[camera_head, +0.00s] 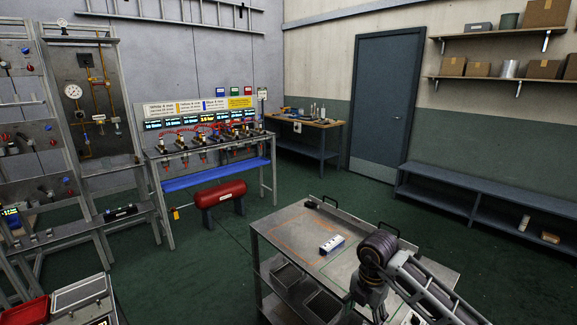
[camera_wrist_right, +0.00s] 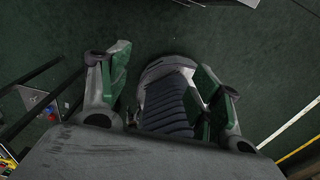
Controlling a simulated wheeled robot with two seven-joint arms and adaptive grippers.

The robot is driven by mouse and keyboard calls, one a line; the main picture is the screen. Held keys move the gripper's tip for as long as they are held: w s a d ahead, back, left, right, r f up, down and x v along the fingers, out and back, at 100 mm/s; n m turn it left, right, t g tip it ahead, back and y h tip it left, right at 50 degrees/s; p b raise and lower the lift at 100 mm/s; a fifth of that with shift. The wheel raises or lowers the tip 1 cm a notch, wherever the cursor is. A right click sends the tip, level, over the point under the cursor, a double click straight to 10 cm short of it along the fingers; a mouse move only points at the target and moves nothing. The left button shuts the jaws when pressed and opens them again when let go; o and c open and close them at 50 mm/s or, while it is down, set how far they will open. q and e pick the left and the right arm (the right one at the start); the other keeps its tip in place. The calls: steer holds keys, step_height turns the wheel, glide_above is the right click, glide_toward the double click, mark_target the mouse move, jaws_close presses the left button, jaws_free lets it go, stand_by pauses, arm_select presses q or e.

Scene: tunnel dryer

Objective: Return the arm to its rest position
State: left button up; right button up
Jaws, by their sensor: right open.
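My right arm (camera_head: 425,283) comes in from the lower right in the head view, over the near right part of a metal cart. Its dark ribbed joint (camera_head: 378,249) stands above the cart's right side. In the right wrist view my right gripper (camera_wrist_right: 163,72) has its two green-padded fingers spread apart. A dark ribbed part shows behind and between the fingers; I cannot tell that it is touched. The green floor lies beyond. My left gripper is in neither view.
Beyond stand a test bench (camera_head: 215,177) with a red tank (camera_head: 220,194), a workbench (camera_head: 307,123) and a low shelf bench (camera_head: 480,191). Open green floor lies between.

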steer(key=w+a+f+m+t+y, duration=0.1)
steer(key=w+a+f+m+y, duration=0.15)
steer(key=a+f+y, duration=1.05)
steer(key=d+f+m+t+h, duration=0.3)
steer(key=d+f+m+t, duration=0.25)
steer(key=f, duration=0.45)
steer(key=d+f+m+t+h, duration=0.2)
steer(key=d+f+m+t, duration=0.4)
steer(key=f, duration=0.4)
steer(key=s+d+f+m+g+h, duration=0.25)
steer(key=s+d+f, duration=0.25)
steer(key=s+f, duration=0.35)
steer(key=s+d+f+m+g+h, duration=0.1)
steer(key=s+d+f+m+h, duration=0.3)
steer(key=s+f, duration=0.4)
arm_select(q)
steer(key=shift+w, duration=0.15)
arm_select(e)
steer(key=s+d+f+m+g+h, duration=0.1)
steer(key=s+f+g, duration=0.2)
steer(key=s, duration=1.1)
steer(key=s+d+f+m+g+h, duration=0.1)
steer(key=s+f+g, duration=0.3)
steer(key=s+f, duration=0.5)
steer(key=shift+s+d+f+m+g, duration=0.25)
steer(key=shift+s+d+m, duration=0.4)
steer(key=shift+s, duration=2.25)
